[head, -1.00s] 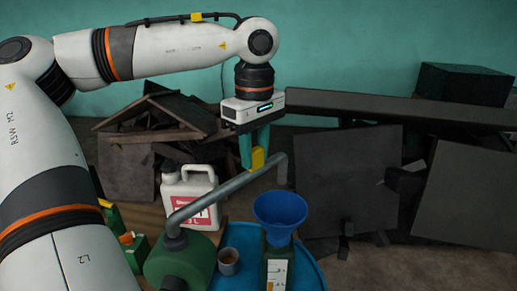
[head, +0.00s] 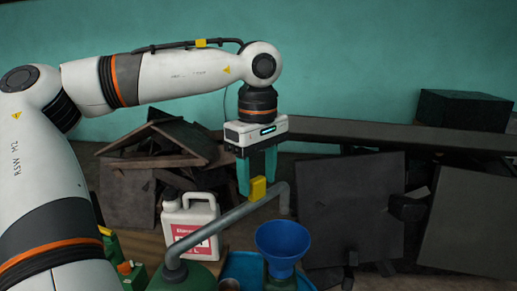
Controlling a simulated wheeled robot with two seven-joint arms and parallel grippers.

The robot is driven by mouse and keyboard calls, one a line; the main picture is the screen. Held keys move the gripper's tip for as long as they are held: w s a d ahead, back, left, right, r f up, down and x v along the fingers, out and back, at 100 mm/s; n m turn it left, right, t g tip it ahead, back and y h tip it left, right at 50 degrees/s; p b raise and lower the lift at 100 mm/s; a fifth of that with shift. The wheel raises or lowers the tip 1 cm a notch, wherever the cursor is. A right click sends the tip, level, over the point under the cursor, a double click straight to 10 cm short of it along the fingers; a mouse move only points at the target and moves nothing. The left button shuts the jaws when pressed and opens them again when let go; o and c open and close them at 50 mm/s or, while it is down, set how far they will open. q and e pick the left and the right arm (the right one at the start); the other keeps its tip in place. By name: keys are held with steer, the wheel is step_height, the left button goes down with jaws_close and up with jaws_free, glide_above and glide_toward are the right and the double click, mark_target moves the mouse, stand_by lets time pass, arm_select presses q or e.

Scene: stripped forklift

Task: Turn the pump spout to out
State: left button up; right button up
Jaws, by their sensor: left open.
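The pump spout (head: 222,231) is a grey pipe rising from a green drum (head: 190,277) at the bottom. It runs up and right to a bend, where a short end turns down behind the blue funnel (head: 283,240). A yellow block (head: 257,188) sits on the pipe near the bend. My left gripper (head: 257,182) points down with its teal fingers open at the yellow block, one to each side in the picture. I cannot tell whether they touch it. The funnel stands on a green container (head: 281,279), cut off by the bottom edge. My right gripper is not in view.
A white jug (head: 178,214) with a red label stands left behind the pipe. A blue tray (head: 240,266) lies under the funnel's container, with a small cup (head: 229,285) near it. Dark panels (head: 347,220) and a scrap pile (head: 145,180) stand behind.

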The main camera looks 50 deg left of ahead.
arm_select(q)
step_height(320, 180, up, 11)
steer(key=b, duration=0.1)
steer(key=shift+d+b, duration=0.2)
steer(key=shift+b, duration=0.2)
stand_by(0.3)
